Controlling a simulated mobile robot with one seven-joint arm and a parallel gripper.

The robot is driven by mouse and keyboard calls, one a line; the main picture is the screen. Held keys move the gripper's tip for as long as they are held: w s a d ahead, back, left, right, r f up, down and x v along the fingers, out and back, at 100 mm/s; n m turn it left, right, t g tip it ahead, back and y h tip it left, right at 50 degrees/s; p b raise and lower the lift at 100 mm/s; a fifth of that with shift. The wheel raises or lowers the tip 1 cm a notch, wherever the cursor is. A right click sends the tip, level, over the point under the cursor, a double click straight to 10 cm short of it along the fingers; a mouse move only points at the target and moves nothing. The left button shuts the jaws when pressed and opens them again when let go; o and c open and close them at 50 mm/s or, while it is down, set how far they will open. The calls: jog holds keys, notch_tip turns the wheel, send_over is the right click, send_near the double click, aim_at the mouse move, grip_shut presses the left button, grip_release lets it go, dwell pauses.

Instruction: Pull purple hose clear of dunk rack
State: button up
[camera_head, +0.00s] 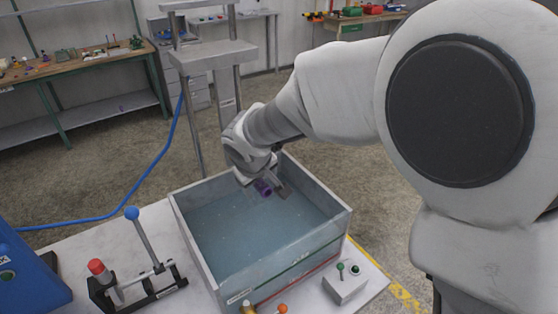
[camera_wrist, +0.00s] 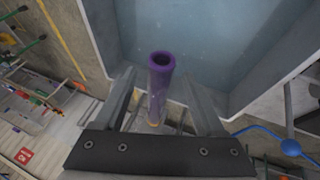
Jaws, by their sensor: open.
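The purple hose (camera_wrist: 160,85) shows in the wrist view as a short tube with its open round end facing the camera. It lies between the two spread fingers of my gripper (camera_head: 266,190), with a gap visible on each side. In the head view only a small piece of the purple hose (camera_head: 263,187) shows at the fingers; my gripper hides the rest. My gripper is open, pointing down over the far part of the water tank (camera_head: 262,272). I cannot clearly make out the dunk rack; thin grey bars show behind the hose in the wrist view.
A grey stand (camera_head: 213,56) rises behind the tank. A lever with a blue knob (camera_head: 132,213), a red-topped part (camera_head: 96,267) and a small switch box (camera_head: 345,285) stand on the table around the tank. A blue line (camera_head: 150,170) runs along the left.

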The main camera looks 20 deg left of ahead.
grip_shut()
jog(key=shift+s+d+b, duration=0.5)
jog(key=shift+d, duration=0.15)
dwell(0.9)
jog(key=shift+s+d+b, duration=0.4)
jog(key=shift+s+d, duration=0.35)
jog(key=shift+d, duration=0.15)
jog(key=shift+s+d+b, duration=0.35)
jog(key=shift+s+d, duration=0.35)
jog(key=shift+d, duration=0.2)
jog(key=s+d+r+p, duration=0.1)
jog(key=s+d+r, duration=0.1)
jog(key=r, duration=0.1)
jog(key=shift+d+p, duration=0.15)
jog(key=shift+p, duration=0.2)
jog(key=shift+w, duration=0.1)
